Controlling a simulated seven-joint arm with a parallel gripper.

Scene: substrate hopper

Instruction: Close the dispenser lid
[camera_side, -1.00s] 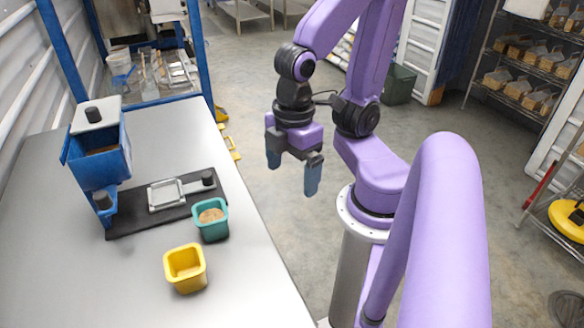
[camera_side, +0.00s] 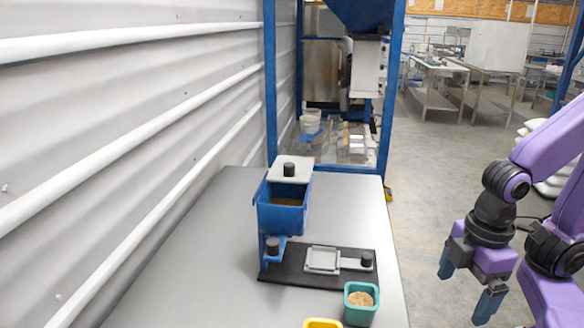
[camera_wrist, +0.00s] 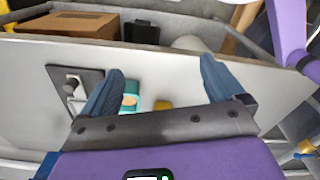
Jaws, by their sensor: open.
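The blue dispenser (camera_side: 282,216) stands on the table in the side view, with brown substrate (camera_side: 287,201) showing inside its open top. Its pale lid (camera_side: 305,172) with a black knob (camera_side: 289,169) sits at the back of the hopper, leaving the front part uncovered. My gripper (camera_side: 466,287) is open and empty, pointing down, off the table's right side and well apart from the dispenser. In the wrist view my gripper (camera_wrist: 162,65) shows two spread blue fingers with nothing between their tips. The hopper and lid cannot be made out there.
A black base plate (camera_side: 332,279) carries a grey tray slide (camera_side: 322,259) with a black knob (camera_side: 367,260). A teal cup (camera_side: 360,314) of brown material stands in front, and a yellow cup (camera_side: 322,323) is partly cut off. The grey table (camera_side: 222,240) is clear left of the dispenser.

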